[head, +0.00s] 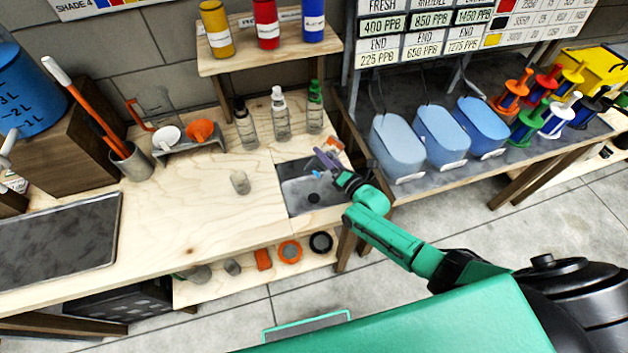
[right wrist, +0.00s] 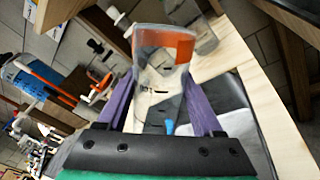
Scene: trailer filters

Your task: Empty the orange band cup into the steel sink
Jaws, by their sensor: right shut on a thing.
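My right gripper (head: 327,158) reaches over the steel sink (head: 290,200) from the right. Its purple fingers are shut on the clear orange band cup (right wrist: 163,47), which sits between the fingertips in the right wrist view. In the head view the cup (head: 334,146) is small, at the sink's back right corner, partly hidden by the gripper. I cannot tell its exact tilt or whether liquid is in it. The sink also shows behind the right finger in the wrist view (right wrist: 237,112). My left gripper is not in view.
Three small bottles (head: 282,118) stand behind the sink. Blue tubs (head: 398,148) stand on the bench to the right. A small blue spot shows near the gripper. The wood at centre left is mostly clear.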

